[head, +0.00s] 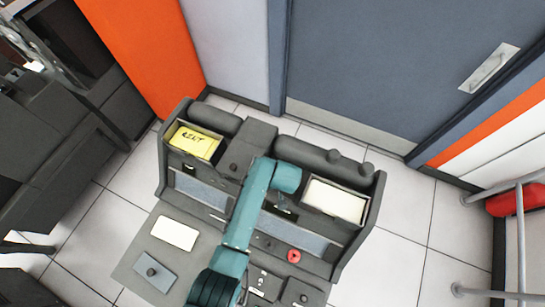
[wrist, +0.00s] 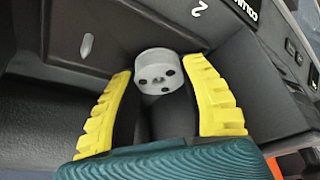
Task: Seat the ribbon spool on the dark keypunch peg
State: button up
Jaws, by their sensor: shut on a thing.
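My gripper (wrist: 165,82) has its yellow fingers on either side of a pale grey round piece with several dark holes in its end face, which I take to be the ribbon spool (wrist: 153,60). The fingers are shut on it; a darker grey part shows between them nearer the palm. In the head view my teal arm reaches over the dark keypunch (head: 258,142), and its own links hide the fingers and the spool. I cannot tell which part of the keypunch is the peg, or whether the spool touches anything.
The keypunch holds yellow cards (head: 195,143) at left and pale cards (head: 336,199) at right. A red round part (head: 294,256) sits on its desk. A white card (head: 174,232) and a grey plate with a dark knob (head: 155,271) lie at front left.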

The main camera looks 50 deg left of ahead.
notch_tip(320, 180, up, 12)
jog(key=p, duration=0.4)
jog(key=shift+r, duration=0.2)
